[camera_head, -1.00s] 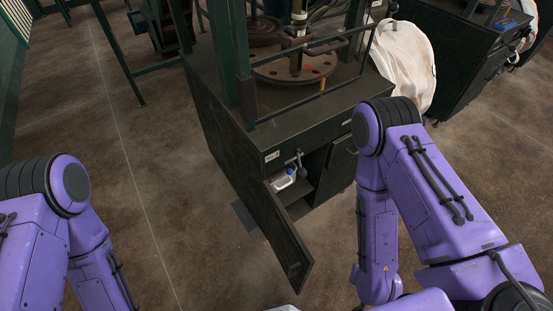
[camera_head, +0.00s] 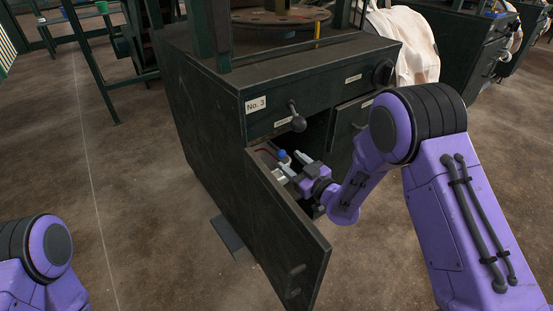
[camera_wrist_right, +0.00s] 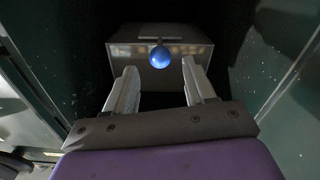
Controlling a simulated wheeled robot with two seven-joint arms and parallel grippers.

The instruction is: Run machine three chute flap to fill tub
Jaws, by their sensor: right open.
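Machine three is the dark green cabinet with a "No. 3" plate (camera_head: 256,105) in the head view. Its lower door (camera_head: 285,235) hangs open. My right gripper (camera_head: 290,163) reaches into the dark opening behind that door. A blue ball knob (camera_head: 282,155) shows at its fingertips. In the right wrist view the blue knob (camera_wrist_right: 160,57) sits on the front of a grey metal box or flap (camera_wrist_right: 190,52), ahead of and between the open fingers (camera_wrist_right: 160,80), which appear not to touch it. A pale shape beside the gripper is partly hidden; I cannot tell if it is the tub. My left gripper is out of frame.
A black ball-ended lever (camera_head: 298,120) sticks out above the opening. The open door stands close on the left of my right arm. A second door (camera_head: 347,125) is on the right. A white bag (camera_head: 402,45) hangs behind.

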